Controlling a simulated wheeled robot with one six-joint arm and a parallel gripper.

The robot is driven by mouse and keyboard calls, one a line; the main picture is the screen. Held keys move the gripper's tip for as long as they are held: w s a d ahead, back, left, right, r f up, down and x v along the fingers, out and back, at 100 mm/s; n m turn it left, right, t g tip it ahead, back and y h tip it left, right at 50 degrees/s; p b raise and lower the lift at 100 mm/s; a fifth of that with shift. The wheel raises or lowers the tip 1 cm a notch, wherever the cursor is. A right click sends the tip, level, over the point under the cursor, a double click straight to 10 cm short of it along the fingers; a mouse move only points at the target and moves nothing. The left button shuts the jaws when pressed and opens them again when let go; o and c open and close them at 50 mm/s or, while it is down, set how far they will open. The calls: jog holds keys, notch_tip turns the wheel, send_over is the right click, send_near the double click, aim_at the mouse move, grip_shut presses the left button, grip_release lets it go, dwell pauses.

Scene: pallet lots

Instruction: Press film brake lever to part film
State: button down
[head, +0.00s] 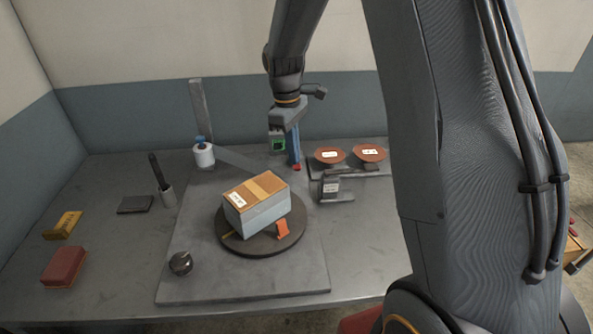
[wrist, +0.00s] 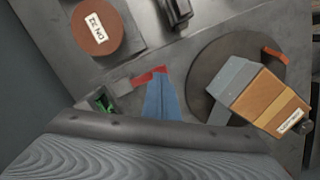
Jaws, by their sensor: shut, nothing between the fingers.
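My gripper (head: 297,167) hangs above the back of the bench, its blue fingers together and red at the tip. In the wrist view (wrist: 157,78) it is shut and empty, apart from the box. A white film roll (head: 204,156) with a blue top stands at the left, by an upright grey post (head: 201,108). A grey film strip (head: 243,161) runs from the roll to a box (head: 256,206) on a dark turntable (head: 263,243). The box also shows in the wrist view (wrist: 266,95). I cannot make out the brake lever for certain; the blue part on the roll is small.
Two reddish-brown discs (head: 330,155) and a small grey device (head: 331,188) stand right of my gripper. An orange piece (head: 283,229) is on the turntable's front. A dark-handled tool (head: 158,171) stands in a cup at left. A red block (head: 64,266) and a yellow block (head: 63,225) lie far left.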

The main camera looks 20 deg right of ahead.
jog(key=shift+f, duration=0.2)
jog(key=shift+f+b, duration=0.4)
jog(key=shift+f, duration=0.75)
jog(key=shift+w+a+r+p, duration=0.25)
jog(key=shift+w+a+r, duration=0.05)
jog(key=shift+w+a, duration=0.25)
jog(key=shift+w+a+r+p, duration=0.2)
jog(key=shift+w+a+r, duration=0.1)
jog(key=shift+w+a, duration=0.2)
notch_tip(320, 180, up, 8)
jog(key=b, duration=0.2)
jog(key=shift+w+a, duration=0.25)
jog(key=shift+a, duration=0.1)
jog(key=shift+s+f, duration=0.1)
jog(key=shift+f, duration=0.05)
jog(key=s+f+m, duration=0.2)
jog(key=s+m, duration=0.1)
jog(key=s, duration=0.5)
jog(key=s+d+f+m+t, duration=0.1)
jog(key=s+f+m, duration=0.1)
jog(key=s, duration=0.6)
jog(key=s+d+f+m, duration=0.1)
jog(key=s+m, duration=0.3)
jog(key=s, duration=0.4)
jog(key=shift+d+f+t+y, duration=0.15)
jog(key=shift+f+t+y, duration=0.25)
jog(key=shift+f, duration=0.25)
